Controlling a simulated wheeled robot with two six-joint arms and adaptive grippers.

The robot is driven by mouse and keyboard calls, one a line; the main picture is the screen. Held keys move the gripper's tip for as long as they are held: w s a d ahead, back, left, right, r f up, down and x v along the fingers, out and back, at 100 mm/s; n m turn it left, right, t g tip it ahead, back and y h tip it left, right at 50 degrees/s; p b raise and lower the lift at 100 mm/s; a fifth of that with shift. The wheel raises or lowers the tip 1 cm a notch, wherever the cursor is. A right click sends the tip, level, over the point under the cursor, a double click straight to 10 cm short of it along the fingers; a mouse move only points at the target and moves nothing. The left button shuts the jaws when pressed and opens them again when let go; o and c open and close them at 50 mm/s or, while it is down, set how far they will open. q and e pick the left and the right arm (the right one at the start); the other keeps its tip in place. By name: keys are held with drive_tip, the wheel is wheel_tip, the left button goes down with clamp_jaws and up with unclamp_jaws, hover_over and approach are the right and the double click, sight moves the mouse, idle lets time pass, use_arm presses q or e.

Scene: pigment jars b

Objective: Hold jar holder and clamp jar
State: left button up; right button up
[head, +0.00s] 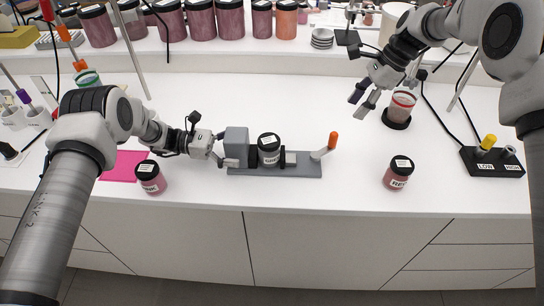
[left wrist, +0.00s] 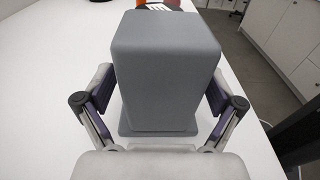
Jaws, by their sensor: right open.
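The grey jar holder (head: 300,170) lies on the white table, with a tall block (head: 236,143) at its left end and an orange-tipped lever (head: 326,148) at its right. My right gripper (head: 366,98) is open and empty, above the back right of the table, left of a red-rimmed jar (head: 401,106).
A pink-red jar (head: 150,177) stands beside a magenta sheet (head: 122,166) at left. A red jar (head: 398,173) stands front right. A black box marked LOW and HIGH (head: 490,162) with cables is far right. Large jars (head: 203,20) line the back shelf.

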use_arm(q)
drive_tip(key=shift+r, duration=0.1)
drive_tip(key=shift+a, duration=0.2)
drive_tip(key=a, duration=0.7)
drive_tip(key=a+r, duration=0.1)
drive_tip(key=a, duration=0.3)
drive_tip(key=shift+w+a, duration=0.2)
drive_tip(key=shift+a, duration=0.1)
